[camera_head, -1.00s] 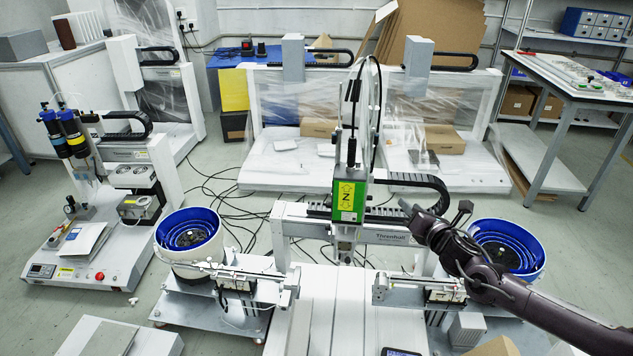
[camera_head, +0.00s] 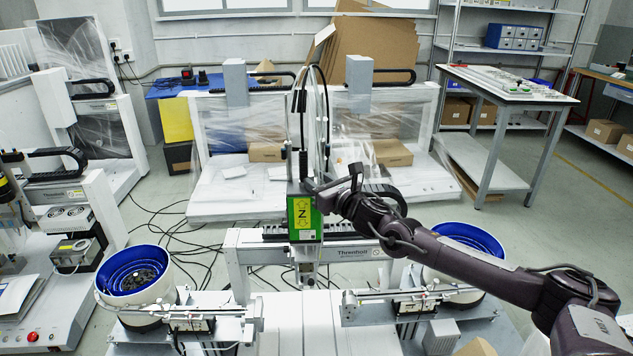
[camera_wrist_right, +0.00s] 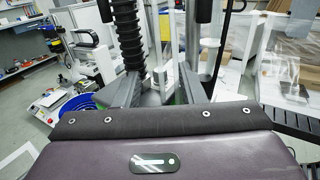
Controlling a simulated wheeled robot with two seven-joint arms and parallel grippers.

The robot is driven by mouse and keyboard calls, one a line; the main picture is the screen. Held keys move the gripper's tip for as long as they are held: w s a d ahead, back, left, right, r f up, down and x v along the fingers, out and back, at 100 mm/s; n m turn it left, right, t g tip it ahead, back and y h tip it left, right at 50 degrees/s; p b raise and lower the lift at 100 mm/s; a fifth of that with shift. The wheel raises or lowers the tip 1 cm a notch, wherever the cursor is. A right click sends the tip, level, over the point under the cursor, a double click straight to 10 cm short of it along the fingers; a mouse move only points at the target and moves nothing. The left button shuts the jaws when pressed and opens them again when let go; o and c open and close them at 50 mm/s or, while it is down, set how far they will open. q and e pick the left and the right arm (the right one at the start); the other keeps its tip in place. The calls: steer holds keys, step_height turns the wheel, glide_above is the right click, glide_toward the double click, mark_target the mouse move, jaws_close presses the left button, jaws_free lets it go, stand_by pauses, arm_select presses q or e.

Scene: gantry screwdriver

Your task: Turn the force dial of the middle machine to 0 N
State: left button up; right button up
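The middle machine is the gantry (camera_head: 350,254) with an upright screwdriver unit. A green box with a yellow "N" arrow label (camera_head: 303,216) is on that unit. I cannot make out the force dial or its setting; the gripper may cover it. My right gripper (camera_head: 331,181) is at the upper right of the green box, its fingers pointing left toward the unit. Whether it touches is unclear. In the right wrist view its two grey fingers (camera_wrist_right: 161,88) stand apart with a gap between, and a black ribbed hose rises beside them. My left gripper is not in view.
Blue-lined bowl feeders stand at the left (camera_head: 139,272) and right (camera_head: 468,240) of the machine. Hoses and cables rise above the screwdriver unit. Plastic-wrapped machines (camera_head: 235,190) stand behind. A white table (camera_head: 508,82) is at the back right. Open floor lies to the right.

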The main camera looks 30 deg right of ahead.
steer(key=shift+c, duration=0.2)
jaws_close()
steer(key=shift+w+y, duration=0.1)
steer(key=shift+y, duration=0.2)
